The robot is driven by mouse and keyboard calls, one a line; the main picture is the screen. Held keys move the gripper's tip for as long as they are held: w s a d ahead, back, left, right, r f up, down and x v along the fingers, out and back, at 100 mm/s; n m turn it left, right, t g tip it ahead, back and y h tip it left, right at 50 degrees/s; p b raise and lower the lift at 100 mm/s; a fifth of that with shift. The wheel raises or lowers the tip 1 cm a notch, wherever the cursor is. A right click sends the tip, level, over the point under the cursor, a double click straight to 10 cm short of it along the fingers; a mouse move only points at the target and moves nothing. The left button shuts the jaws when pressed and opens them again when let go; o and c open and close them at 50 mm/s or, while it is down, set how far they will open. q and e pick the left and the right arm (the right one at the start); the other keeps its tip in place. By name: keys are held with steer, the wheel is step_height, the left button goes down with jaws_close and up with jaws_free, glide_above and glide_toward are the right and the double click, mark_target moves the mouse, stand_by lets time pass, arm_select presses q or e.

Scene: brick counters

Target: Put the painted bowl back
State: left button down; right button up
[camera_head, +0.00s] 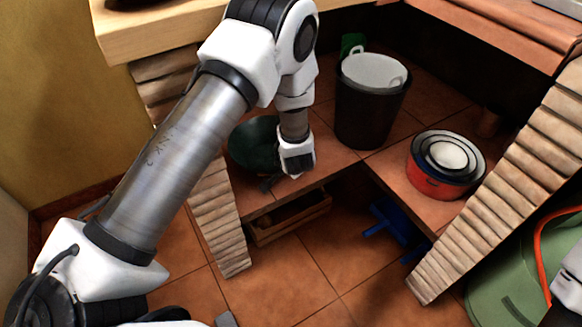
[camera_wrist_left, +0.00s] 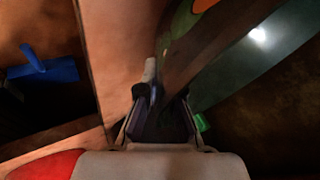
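The painted bowl (camera_head: 253,143) is dark green and stands at the left end of the lower tiled shelf, partly hidden by my left arm. In the left wrist view its wall (camera_wrist_left: 215,45) shows brown with green and orange paint outside and a shiny teal inside. My left gripper (camera_head: 268,184) is at the bowl's near right side. In the wrist view the fingers (camera_wrist_left: 166,98) close in on the edge of the bowl's wall; the contact itself is dark and partly hidden. My right gripper is out of view; only part of that arm shows at the right edge.
A black bucket (camera_head: 366,115) with a white inside and a stack of round bowls or pots (camera_head: 445,165), red outermost, stand on the shelf. A wooden crate (camera_head: 290,219) and a blue object (camera_head: 388,223) are below. Slatted brick supports (camera_head: 217,217) flank the opening; a counter (camera_head: 150,35) overhangs.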

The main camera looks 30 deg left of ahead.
arm_select(q)
steer(key=c, duration=1.8)
jaws_free()
steer(key=shift+f, duration=0.1)
steer(key=o, duration=0.5)
steer(key=shift+r, duration=0.2)
steer(key=p+v, duration=0.4)
steer(key=v, duration=0.8)
steer(key=shift+p, duration=0.35)
steer(key=shift+f, duration=0.1)
